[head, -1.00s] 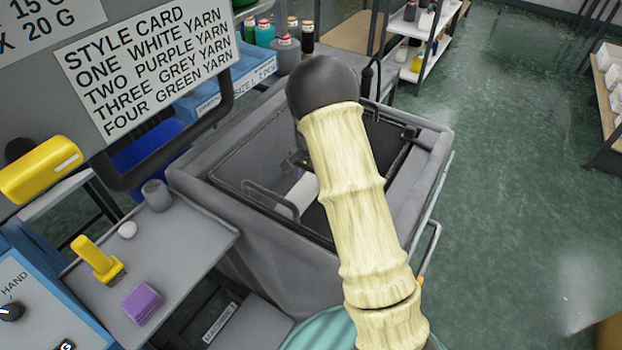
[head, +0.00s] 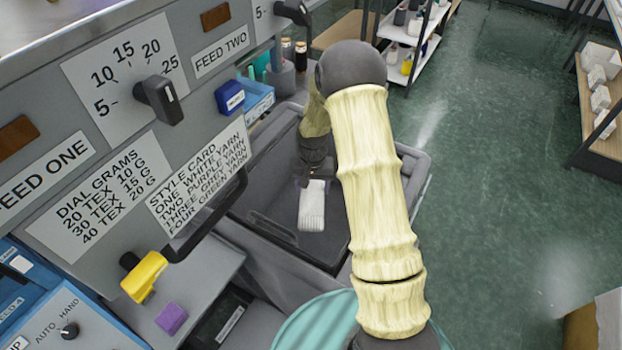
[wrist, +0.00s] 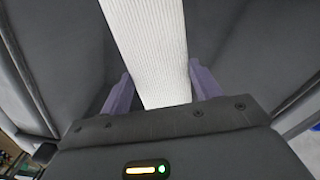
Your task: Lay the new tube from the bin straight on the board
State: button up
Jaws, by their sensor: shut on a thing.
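The white ribbed knitted tube (head: 312,205) hangs from my gripper (head: 314,182) inside the grey bin (head: 262,222). In the wrist view the tube (wrist: 150,45) runs up the picture between the two purple fingers of my gripper (wrist: 160,92), which are shut on it. The bin's dark walls lie on both sides of it. I cannot tell whether the tube's far end touches the bin's floor. My arm hides the right part of the bin in the head view. I cannot make out the board.
A grey machine panel with a style card (head: 200,180) and a dial (head: 158,100) stands close on the left. A yellow handle (head: 145,277) and a purple block (head: 171,319) are below it. Shelves (head: 410,45) stand behind, and open green floor lies right.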

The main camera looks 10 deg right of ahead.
aim_at(311, 193)
jog(key=r+n+p, duration=0.1)
jog(key=r+p, duration=0.3)
jog(key=s+r+n+p, duration=0.1)
jog(key=r+p, duration=0.1)
jog(key=shift+s+a+r+n+p, duration=0.1)
jog(key=shift+a+r+n+p, duration=0.2)
jog(key=shift+r, duration=0.1)
jog(key=shift+s+a+r+n+p, duration=0.15)
jog(key=shift+r+n+p, duration=0.25)
jog(key=shift+p, duration=0.2)
jog(key=shift+f, duration=0.15)
